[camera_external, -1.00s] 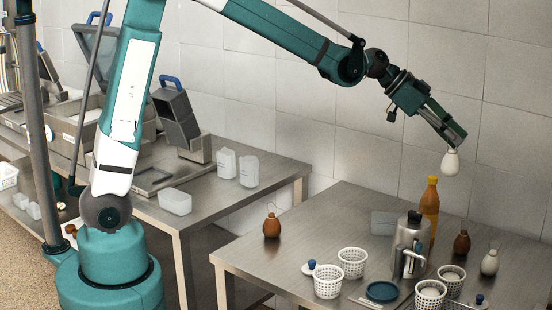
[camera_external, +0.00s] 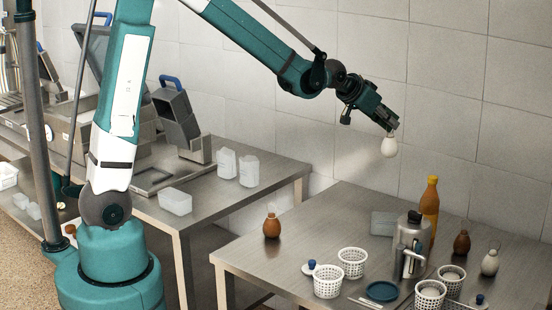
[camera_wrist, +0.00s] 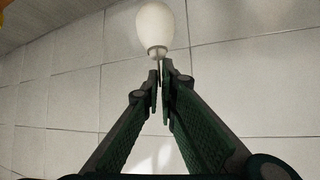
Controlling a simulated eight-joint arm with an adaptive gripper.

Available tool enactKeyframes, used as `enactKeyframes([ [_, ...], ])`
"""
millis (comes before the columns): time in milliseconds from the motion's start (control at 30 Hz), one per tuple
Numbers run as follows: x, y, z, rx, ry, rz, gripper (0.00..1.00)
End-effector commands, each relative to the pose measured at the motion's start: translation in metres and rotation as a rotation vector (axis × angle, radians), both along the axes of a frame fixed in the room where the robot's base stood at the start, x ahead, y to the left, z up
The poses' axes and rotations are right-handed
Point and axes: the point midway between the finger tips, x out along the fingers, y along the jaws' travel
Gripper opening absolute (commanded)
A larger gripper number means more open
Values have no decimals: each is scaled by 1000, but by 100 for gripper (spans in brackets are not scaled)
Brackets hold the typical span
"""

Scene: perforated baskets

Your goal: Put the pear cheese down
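The white pear cheese (camera_external: 389,147) hangs from my gripper (camera_external: 392,130), in the air above the right-hand steel table and well clear of it. In the wrist view my gripper (camera_wrist: 161,75) has its green fingers closed together on the thin neck of the pear cheese (camera_wrist: 155,28). The cheese's bulb lies beyond the fingertips. Another white pear-shaped piece (camera_external: 489,263) stands on the table at right. A brown pear-shaped piece (camera_external: 272,226) stands alone at the table's left, and another brown one (camera_external: 461,243) stands near the white piece.
The right-hand table (camera_external: 300,245) has bare room at its left and back. White perforated baskets (camera_external: 328,282), a steel jug (camera_external: 409,247), an orange bottle (camera_external: 429,205) and a dark blue dish (camera_external: 381,291) crowd its front and right. A tiled wall stands behind.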

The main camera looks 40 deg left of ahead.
Motion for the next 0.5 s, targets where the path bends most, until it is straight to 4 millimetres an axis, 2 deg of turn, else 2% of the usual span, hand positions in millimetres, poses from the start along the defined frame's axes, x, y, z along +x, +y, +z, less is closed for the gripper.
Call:
enactKeyframes([
  [367,23,94,-2,10,-2,297,0],
  [500,31,133,-1,12,-2,423,0],
])
